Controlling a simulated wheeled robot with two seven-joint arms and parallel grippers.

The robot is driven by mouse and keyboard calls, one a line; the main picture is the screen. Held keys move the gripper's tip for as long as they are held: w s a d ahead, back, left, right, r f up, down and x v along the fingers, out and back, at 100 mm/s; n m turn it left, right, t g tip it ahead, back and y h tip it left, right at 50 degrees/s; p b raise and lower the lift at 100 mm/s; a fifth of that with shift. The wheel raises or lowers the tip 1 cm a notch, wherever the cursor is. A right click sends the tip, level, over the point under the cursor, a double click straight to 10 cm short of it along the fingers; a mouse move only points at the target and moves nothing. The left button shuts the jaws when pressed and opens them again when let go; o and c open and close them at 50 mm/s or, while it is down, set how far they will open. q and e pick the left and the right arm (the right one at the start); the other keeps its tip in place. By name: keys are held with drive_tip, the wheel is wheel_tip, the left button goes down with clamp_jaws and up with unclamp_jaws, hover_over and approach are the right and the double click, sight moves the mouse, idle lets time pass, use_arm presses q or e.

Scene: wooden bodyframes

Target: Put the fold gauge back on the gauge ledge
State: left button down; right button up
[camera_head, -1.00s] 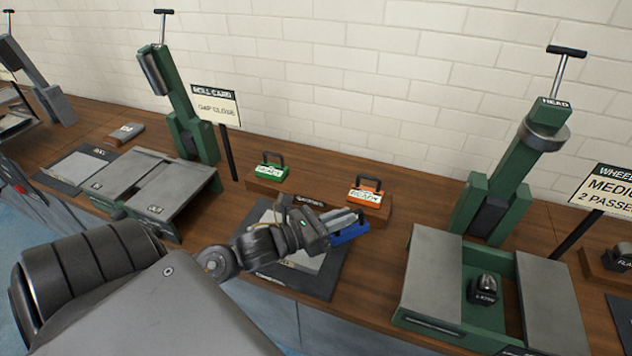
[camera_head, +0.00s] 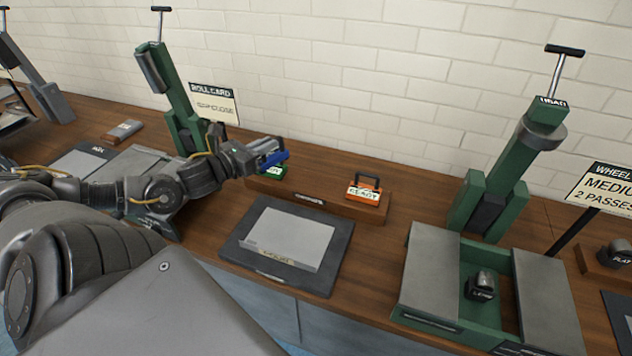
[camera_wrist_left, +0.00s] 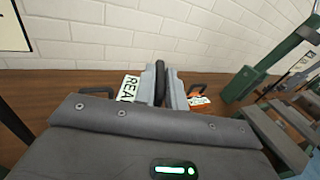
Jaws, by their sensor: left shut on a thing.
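My left gripper (camera_head: 262,148) is shut on a small blue gauge (camera_head: 275,160), taken to be the fold gauge. It holds it above the left part of the wooden gauge ledge (camera_head: 350,213), in front of the green gauge (camera_head: 272,174) and partly covering it. The orange gauge (camera_head: 364,192) with a black handle and white label sits on the ledge's right part. In the left wrist view, the fingers (camera_wrist_left: 160,86) close on a dark handle; the blue body is hidden. The orange gauge (camera_wrist_left: 198,100) shows to their right. My right gripper is not in view.
A dark mat with a grey plate (camera_head: 288,240) lies bare in front of the ledge. A green press (camera_head: 490,205) with a grey-sided tray stands at right. Another green press (camera_head: 180,100) and the Roll Card sign (camera_head: 214,104) stand close behind my left arm.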

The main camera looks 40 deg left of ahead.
use_arm(q)
drive_tip(key=w+d+f, duration=0.2)
drive_tip(key=w+f, duration=0.2)
drive_tip(key=w+d+f, duration=0.2)
drive_tip(key=w+f, duration=0.2)
drive_tip(key=w+d+f, duration=0.3)
drive_tip(key=f, duration=0.1)
drive_tip(key=shift+w+f+p, duration=0.35)
drive_tip(key=shift+w+f, duration=0.05)
drive_tip(key=c, duration=1.5)
unclamp_jaws()
drive_tip(key=shift+f, duration=0.1)
drive_tip(key=shift+o, duration=0.2)
drive_tip(key=shift+s, duration=0.15)
drive_tip(key=s+b, duration=0.2)
drive_tip(key=s, duration=0.9)
drive_tip(key=shift+s+a+r, duration=0.35)
drive_tip(key=shift+s+r, duration=0.05)
